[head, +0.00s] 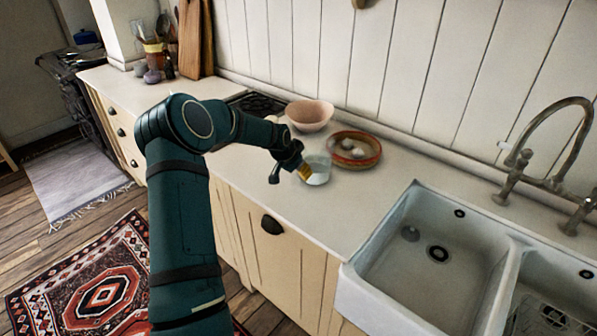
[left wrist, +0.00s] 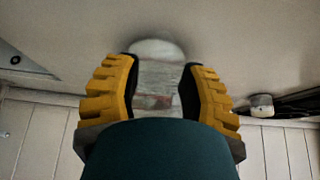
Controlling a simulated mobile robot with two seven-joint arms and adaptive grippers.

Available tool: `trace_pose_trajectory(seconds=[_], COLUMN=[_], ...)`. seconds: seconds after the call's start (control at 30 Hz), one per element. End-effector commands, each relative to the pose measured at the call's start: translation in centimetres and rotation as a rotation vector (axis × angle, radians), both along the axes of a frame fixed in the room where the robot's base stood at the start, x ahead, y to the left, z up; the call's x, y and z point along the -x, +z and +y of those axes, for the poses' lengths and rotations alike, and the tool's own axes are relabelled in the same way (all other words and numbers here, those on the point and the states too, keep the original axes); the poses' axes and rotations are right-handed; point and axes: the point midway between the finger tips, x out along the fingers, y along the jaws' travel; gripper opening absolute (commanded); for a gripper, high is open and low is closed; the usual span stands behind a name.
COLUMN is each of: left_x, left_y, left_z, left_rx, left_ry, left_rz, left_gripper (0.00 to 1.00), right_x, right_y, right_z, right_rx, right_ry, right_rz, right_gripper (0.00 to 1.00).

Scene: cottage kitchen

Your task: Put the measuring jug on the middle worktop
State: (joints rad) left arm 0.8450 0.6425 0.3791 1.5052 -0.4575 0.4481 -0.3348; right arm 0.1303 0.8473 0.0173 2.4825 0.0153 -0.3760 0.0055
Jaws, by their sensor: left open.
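The measuring jug (head: 318,170), a clear glass vessel with a whitish lower part, is on the pale worktop (head: 350,208), left of the sink. My left gripper (head: 303,172), with yellow finger pads, is at the jug's left side in the head view. In the left wrist view the open fingers of my left gripper (left wrist: 163,90) stand on either side of the jug (left wrist: 158,72), which shows blurred between them. I cannot tell whether either finger touches it. My right gripper is not in view.
A red-rimmed dish (head: 354,150) stands close behind the jug, with a pink bowl (head: 310,115) to its left. A dark hob (head: 256,104) lies behind my arm. The white sink (head: 420,250) and tap (head: 545,150) are to the right. The worktop's front strip is clear.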

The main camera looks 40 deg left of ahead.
Motion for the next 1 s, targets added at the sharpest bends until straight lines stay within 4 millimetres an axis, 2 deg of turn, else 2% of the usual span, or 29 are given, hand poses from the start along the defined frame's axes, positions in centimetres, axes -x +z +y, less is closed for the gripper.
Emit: trace_pose_trajectory(seconds=[0.5,0.7,1.0], left_x=[4.7,5.5,5.6], left_y=[8.4,9.9,10.0], left_z=[0.1,0.0,0.0], left_rx=[-0.002,-0.001,0.0], left_ry=[0.002,0.0,0.0], left_rz=[-0.001,0.0,0.0], left_gripper=[0.41,0.41,0.41], right_x=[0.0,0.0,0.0], right_y=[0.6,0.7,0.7], right_z=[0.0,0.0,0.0], right_rx=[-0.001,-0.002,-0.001], right_ry=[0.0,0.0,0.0], right_rz=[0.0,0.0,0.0], right_gripper=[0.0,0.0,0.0])
